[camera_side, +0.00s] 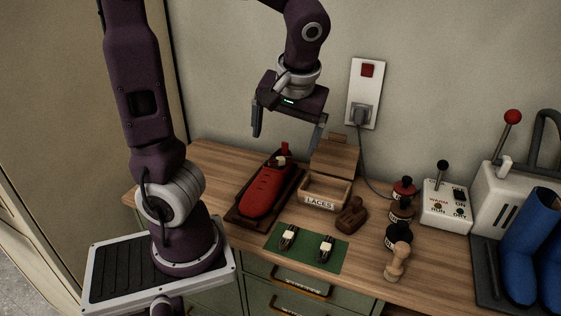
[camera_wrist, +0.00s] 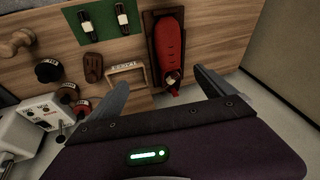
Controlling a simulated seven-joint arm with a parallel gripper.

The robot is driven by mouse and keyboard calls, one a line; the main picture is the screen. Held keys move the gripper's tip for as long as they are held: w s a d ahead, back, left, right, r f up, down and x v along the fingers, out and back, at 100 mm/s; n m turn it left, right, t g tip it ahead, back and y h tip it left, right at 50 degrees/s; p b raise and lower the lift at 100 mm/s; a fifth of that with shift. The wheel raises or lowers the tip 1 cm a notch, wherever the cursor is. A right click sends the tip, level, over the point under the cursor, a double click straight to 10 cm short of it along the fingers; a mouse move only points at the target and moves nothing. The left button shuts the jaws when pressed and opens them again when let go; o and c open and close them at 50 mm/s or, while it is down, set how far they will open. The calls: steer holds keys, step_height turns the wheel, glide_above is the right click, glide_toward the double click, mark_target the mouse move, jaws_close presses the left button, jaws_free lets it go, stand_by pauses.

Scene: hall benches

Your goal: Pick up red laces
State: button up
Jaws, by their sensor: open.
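A small wooden box labelled LACES (camera_side: 319,203) stands on the bench with its lid (camera_side: 335,157) raised. It also shows in the wrist view (camera_wrist: 124,67). I cannot make out any red laces inside it. To its left, a long red shoe-shaped piece (camera_side: 264,191) lies in a dark wooden tray (camera_side: 232,217), with a small upright red tab (camera_side: 285,148) at its far end. The red piece also shows in the wrist view (camera_wrist: 170,42). My gripper (camera_side: 288,131) is open and empty above the back of the bench, over the far end of the tray and box.
A green mat (camera_side: 305,254) with two small dark and pale items lies in front. Right of the box are a brown block (camera_side: 351,215), dark bottles (camera_side: 402,204), a wooden-handled tool (camera_side: 397,262), a white control box (camera_side: 446,205) and blue boots (camera_side: 528,245). A cable hangs from the wall socket (camera_side: 364,115).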

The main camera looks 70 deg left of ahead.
steer(key=w+a+r+n+y, duration=0.7)
steer(key=r+n+y, duration=0.1)
steer(key=y, duration=0.2)
glide_toward(282, 159)
steer(key=a, duration=0.2)
steer(key=x, duration=0.7)
steer(key=shift+a+f, duration=0.25)
steer(key=shift+f, duration=0.2)
steer(key=shift+c, duration=0.4)
steer(key=c, duration=1.5)
step_height(282, 159, up, 10)
steer(key=shift+r, duration=0.1)
